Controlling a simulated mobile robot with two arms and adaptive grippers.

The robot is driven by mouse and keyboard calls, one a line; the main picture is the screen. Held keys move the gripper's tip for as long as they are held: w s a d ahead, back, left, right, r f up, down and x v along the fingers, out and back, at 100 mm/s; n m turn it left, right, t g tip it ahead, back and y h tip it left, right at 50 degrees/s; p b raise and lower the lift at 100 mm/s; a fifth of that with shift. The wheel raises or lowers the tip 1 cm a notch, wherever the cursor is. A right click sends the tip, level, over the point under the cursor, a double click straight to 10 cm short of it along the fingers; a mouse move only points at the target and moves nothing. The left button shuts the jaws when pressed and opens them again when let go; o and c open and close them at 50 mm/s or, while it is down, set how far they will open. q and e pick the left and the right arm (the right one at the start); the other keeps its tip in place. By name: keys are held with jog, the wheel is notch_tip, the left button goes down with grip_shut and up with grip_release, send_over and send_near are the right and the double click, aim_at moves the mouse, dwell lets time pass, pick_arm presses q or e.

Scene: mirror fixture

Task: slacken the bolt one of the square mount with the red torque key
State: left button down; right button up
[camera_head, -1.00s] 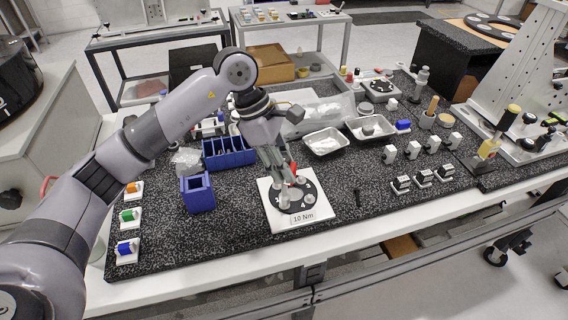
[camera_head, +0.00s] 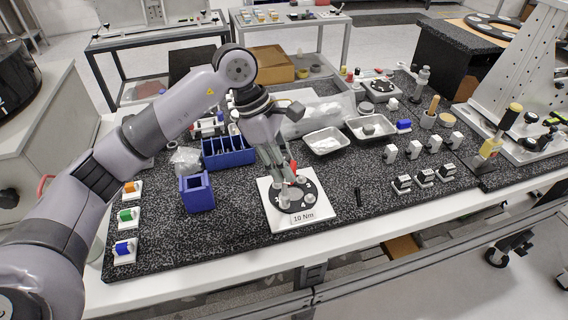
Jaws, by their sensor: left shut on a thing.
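A white square plate (camera_head: 281,223) lies near the table's front edge, labelled "10 Nm". It carries a dark round disc (camera_head: 317,203) with several grey bolts, one at the front right (camera_head: 310,198). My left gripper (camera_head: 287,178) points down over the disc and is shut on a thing. A small red part (camera_head: 293,166), likely of the red torque key, shows beside the fingers. The fingers hide most of it, and I cannot tell whether its tip sits on a bolt. I cannot tell which bolt is bolt one. My right gripper is not in view.
A blue box (camera_head: 197,194) and a blue divided bin (camera_head: 228,152) stand left of the plate. Metal trays (camera_head: 326,141) stand behind it. White-and-black blocks (camera_head: 402,184) stand to the right. A small black piece (camera_head: 357,197) lies beside the plate. The front strip of table is clear.

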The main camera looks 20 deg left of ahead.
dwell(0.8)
pick_arm(q)
jog(key=shift+f+b, duration=0.8)
jog(key=shift+b, duration=0.3)
dwell(0.3)
jog(key=shift+n+t+b, duration=0.3)
jog(key=shift+n, duration=0.5)
jog(key=shift+n, duration=0.5)
